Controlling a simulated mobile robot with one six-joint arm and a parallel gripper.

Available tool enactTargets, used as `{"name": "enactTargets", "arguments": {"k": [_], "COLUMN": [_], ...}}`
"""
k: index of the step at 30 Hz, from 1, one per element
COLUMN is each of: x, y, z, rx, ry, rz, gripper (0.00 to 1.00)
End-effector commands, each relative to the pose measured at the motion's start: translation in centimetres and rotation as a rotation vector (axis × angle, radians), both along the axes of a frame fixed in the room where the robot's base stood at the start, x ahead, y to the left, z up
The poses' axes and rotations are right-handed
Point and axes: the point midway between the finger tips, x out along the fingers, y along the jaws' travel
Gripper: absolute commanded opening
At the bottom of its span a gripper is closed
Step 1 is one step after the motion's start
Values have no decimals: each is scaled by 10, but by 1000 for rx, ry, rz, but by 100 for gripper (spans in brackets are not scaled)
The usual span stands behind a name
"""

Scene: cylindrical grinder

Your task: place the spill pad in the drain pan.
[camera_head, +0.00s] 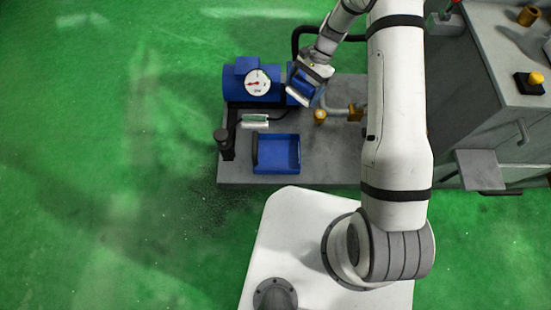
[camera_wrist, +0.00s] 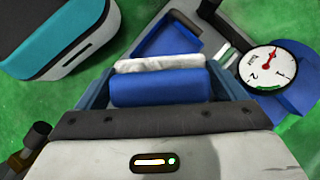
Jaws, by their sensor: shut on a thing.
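My gripper (camera_head: 302,90) is above the bench, behind and to the right of the drain pan in the head view. In the wrist view its two fingers are shut on the spill pad (camera_wrist: 160,87), a blue, soft-looking piece with a white part along its far edge. The drain pan (camera_head: 277,155) is a shallow blue open tray on the front of the grey bench. It looks empty in the head view. It also shows beyond the pad in the wrist view (camera_wrist: 172,32), partly hidden. The pad is apart from the pan.
A blue pump unit with a round white gauge (camera_head: 257,83) stands behind the pan. A small white and green item (camera_head: 255,121) lies between them. A black cylindrical part (camera_head: 224,143) stands left of the pan. Brass fittings (camera_head: 320,116) and grey pipe are at the right.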

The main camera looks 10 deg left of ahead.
Motion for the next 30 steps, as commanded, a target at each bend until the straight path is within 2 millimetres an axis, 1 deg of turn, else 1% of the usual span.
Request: {"name": "enactTargets", "arguments": {"k": [1, 2, 3, 6, 9, 12, 15, 18, 21, 26, 29, 30], "x": [-8, -12, -17, -30, -43, -55, -66, -74, -80, -83, -84, -84], "y": [19, 29, 41, 61, 69, 70, 70, 68, 66, 65, 65, 65], "z": [-38, -55, -78, -131, -172, -204, -228, -245, -256, -268, -282, -290], "rx": [-4, -5, -6, -10, -9, -9, -8, -5, -3, -1, -1, -1], "ry": [8, 9, 9, 9, 6, 4, 3, 1, -1, -2, -3, -1], "rz": [-80, -134, -211, -389, -518, -615, -689, -740, -774, -798, -799, -799], "gripper": [69, 69, 69, 69, 69, 69, 69, 69, 69, 69, 69, 69]}}
